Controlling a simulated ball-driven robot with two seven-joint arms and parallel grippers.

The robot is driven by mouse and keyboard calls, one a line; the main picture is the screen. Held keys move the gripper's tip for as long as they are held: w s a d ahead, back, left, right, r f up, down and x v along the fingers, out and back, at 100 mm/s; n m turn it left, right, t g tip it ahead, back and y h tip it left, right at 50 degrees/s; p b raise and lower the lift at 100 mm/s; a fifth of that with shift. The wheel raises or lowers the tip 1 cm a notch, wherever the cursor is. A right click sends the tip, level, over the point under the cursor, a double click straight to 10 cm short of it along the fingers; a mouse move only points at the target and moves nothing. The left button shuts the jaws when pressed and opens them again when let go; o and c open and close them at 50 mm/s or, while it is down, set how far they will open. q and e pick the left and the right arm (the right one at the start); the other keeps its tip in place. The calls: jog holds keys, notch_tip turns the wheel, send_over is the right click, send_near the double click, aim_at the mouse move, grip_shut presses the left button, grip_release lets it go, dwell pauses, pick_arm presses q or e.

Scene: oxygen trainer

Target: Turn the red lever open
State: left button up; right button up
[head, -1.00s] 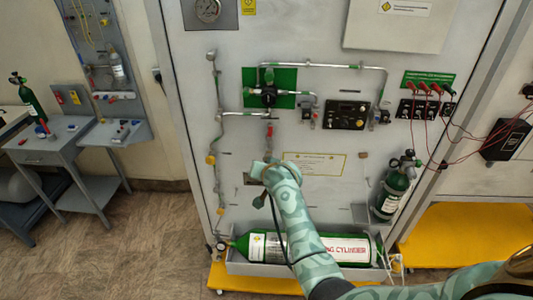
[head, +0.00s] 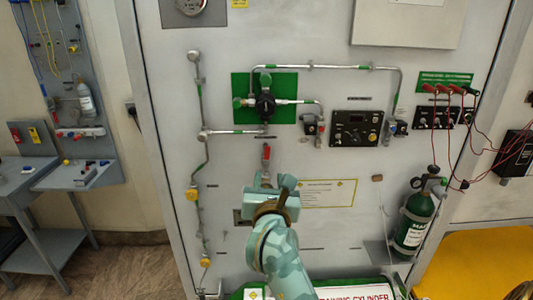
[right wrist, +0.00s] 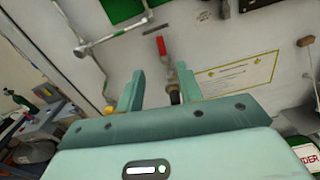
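The red lever (head: 266,152) points upward on the pale panel, below the horizontal pipe and the black valve with green ends. It also shows in the right wrist view (right wrist: 161,45), ahead of the gap between my fingers. My right gripper (head: 271,181) is just below the lever in the head view, with the lower part of its fitting hidden behind it. In the right wrist view the two fingers (right wrist: 160,74) stand apart with nothing held. The fingertips do not appear to touch the red handle. My left gripper is not in view.
Pipes run above and left of the lever. A black control box (head: 356,128) and red leads (head: 478,125) are to the right. A small green cylinder (head: 413,222) is mounted at lower right. A large training cylinder (head: 355,291) lies along the bottom.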

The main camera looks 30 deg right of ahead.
aim_at(266, 150)
jog(key=b+x, duration=0.1)
jog(key=x, duration=1.3)
jog(key=shift+d, duration=0.1)
jog(key=shift+s, duration=0.1)
jog(key=shift+c, duration=0.3)
grip_shut()
jog(key=shift+r+n+p, duration=0.25)
jog(key=shift+n+p, duration=0.25)
jog(key=shift+p, duration=0.1)
jog(key=shift+a+f+n, duration=0.1)
jog(key=shift+a+n, duration=0.2)
jog(key=shift+f, duration=0.15)
jog(key=shift+o, duration=0.3)
grip_release()
